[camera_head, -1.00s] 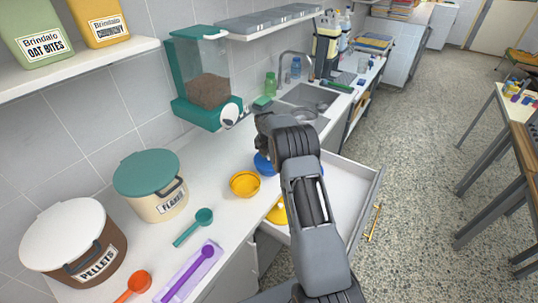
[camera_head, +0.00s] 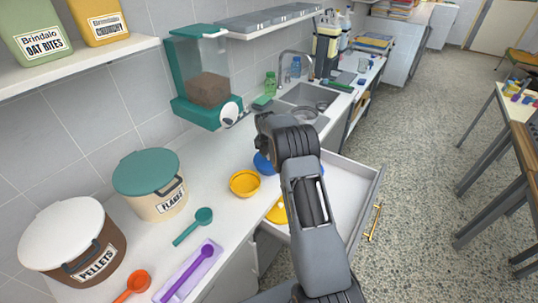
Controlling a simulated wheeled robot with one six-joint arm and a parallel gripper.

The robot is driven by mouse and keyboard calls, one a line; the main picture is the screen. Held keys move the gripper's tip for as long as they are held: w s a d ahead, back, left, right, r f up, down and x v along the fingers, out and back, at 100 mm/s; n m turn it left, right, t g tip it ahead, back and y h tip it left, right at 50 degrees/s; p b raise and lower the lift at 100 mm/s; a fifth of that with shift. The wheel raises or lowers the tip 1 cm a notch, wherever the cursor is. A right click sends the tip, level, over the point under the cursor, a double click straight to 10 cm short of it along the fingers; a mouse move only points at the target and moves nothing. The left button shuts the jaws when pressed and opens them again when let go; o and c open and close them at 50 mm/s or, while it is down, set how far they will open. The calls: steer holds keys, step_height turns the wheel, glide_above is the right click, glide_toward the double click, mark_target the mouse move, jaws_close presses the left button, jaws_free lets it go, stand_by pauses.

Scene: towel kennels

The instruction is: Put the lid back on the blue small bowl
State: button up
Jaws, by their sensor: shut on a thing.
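A blue round thing (camera_head: 264,163), which looks like the small blue bowl, shows on the counter just left of my arm. My arm covers most of it, so I cannot see whether a lid is on it. A thin blue edge (camera_head: 322,168) shows at the right side of my arm, over the open drawer; it may be the blue lid, but too little shows to be sure. My arm rises from the bottom and bends in front of this area. My gripper's fingers and anything in them are hidden behind the arm.
A yellow bowl (camera_head: 244,183) stands on the counter left of the blue one. The open drawer (camera_head: 350,185) juts out to the right, with a yellow lid (camera_head: 277,211) at its left. A teal scoop (camera_head: 194,226) and feed tubs stand nearer. The sink (camera_head: 305,95) is beyond.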

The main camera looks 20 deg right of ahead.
stand_by(0.3)
steer(key=o, duration=1.5)
steer(key=shift+c, duration=0.2)
steer(key=shift+r, duration=0.1)
steer(key=shift+r+p, duration=1.85)
steer(key=shift+r, duration=1.6)
steer(key=shift+c, duration=0.4)
jaws_close()
